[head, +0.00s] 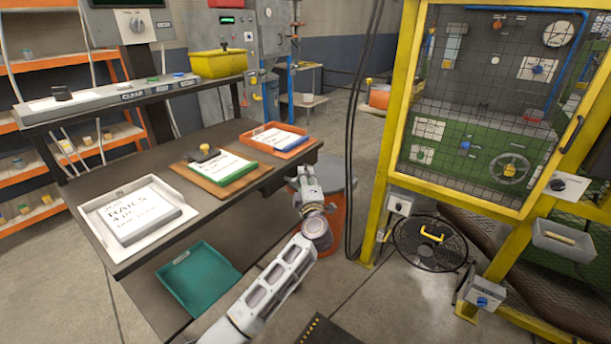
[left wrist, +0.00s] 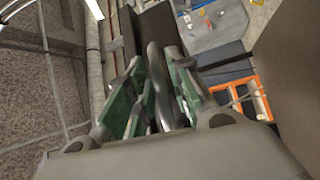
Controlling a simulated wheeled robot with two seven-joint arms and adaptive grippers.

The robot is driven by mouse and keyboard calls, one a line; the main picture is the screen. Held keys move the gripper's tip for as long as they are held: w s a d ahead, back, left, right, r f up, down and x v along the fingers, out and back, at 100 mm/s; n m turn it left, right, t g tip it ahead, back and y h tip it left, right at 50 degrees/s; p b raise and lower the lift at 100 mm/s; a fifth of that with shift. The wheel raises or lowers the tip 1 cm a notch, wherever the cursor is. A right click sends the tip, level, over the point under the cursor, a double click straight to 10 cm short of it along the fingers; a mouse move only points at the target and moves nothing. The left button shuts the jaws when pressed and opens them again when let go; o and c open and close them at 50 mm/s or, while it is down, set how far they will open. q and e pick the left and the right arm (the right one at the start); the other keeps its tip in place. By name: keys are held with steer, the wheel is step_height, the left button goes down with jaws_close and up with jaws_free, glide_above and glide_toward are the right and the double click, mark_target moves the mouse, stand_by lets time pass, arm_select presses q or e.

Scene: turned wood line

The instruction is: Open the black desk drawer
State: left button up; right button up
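The dark desk (head: 150,165) stands on the left in the head view. Its drawer front is hard to make out there, under the top near the right end. My left gripper (head: 301,176) is at that right end, just below the top's edge, partly hidden by my own arm. In the left wrist view, my left gripper (left wrist: 160,75) has its green-padded fingers close on both sides of a curved grey bar handle (left wrist: 157,62). A dark surface (left wrist: 155,28), apparently the drawer front, lies beyond the handle. My right gripper is not in view.
Trays with boards (head: 108,252) and an orange tray (head: 300,146) lie on the desk. A teal bin (head: 200,276) sits below. An orange drum (head: 335,215) stands close behind my left arm. A yellow-framed cage (head: 385,150) and black fan (head: 430,262) are at right.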

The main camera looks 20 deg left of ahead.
arm_select(q)
steer(key=shift+w+a+r, duration=0.1)
steer(key=shift+w, duration=0.05)
jaws_close()
stand_by(0.4)
